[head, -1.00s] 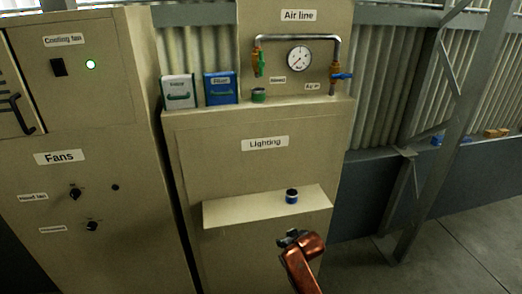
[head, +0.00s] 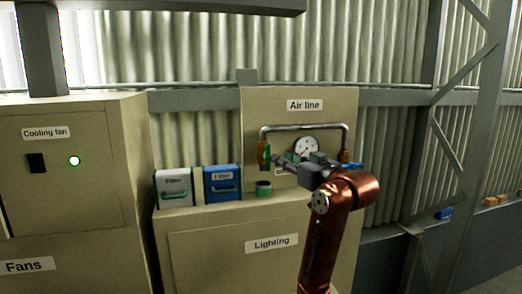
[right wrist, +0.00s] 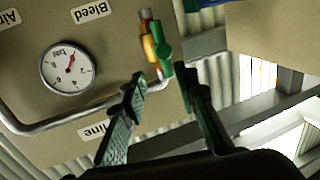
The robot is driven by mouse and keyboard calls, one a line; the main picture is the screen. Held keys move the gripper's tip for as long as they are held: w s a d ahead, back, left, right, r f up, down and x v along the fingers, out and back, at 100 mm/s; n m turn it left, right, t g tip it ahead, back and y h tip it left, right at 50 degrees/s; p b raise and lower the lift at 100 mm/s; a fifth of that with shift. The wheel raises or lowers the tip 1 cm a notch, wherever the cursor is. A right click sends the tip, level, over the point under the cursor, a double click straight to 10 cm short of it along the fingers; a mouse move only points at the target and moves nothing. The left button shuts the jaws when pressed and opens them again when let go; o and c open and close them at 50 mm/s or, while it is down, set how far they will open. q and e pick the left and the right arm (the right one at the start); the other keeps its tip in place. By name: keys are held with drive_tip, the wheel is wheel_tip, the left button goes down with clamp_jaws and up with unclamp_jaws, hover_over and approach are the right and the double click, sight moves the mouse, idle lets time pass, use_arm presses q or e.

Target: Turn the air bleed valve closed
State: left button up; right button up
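The air bleed valve (head: 264,155) is a brass body with a green handle at the left end of the pipe on the Air line panel. In the head view its handle points roughly up and down. It also shows in the right wrist view (right wrist: 161,45), where the handle lies along the brass body. My right gripper (head: 278,160) is just right of the valve. In the right wrist view the two fingers (right wrist: 162,82) are spread, empty, with the valve just beyond the gap between their tips. I cannot tell whether a finger touches it. My left gripper is not in view.
The pressure gauge (head: 305,147) and chrome pipe (head: 304,128) are close to my right gripper. My gripper partly hides the blue-handled valve (head: 350,166) on the right. A green can (head: 263,188), a blue Filter box (head: 222,183) and a white one (head: 173,188) stand on the cabinet top.

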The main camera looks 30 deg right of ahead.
sight(269, 151)
drive_tip(key=w+p, duration=0.1)
drive_tip(key=w, duration=0.1)
drive_tip(key=w+p, duration=0.1)
drive_tip(key=w, duration=0.1)
drive_tip(key=w+a+p, duration=0.1)
drive_tip(key=w, duration=0.2)
drive_tip(key=shift+r, duration=0.35)
drive_tip(key=shift+w+f+p, duration=0.1)
drive_tip(key=shift+w+p, duration=0.2)
drive_tip(key=shift+w, duration=0.2)
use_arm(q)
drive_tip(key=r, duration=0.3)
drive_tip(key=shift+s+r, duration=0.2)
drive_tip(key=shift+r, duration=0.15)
use_arm(e)
drive_tip(key=shift+c, duration=0.6)
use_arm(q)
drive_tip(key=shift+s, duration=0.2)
use_arm(e)
drive_tip(key=shift+d, duration=0.1)
clamp_jaws()
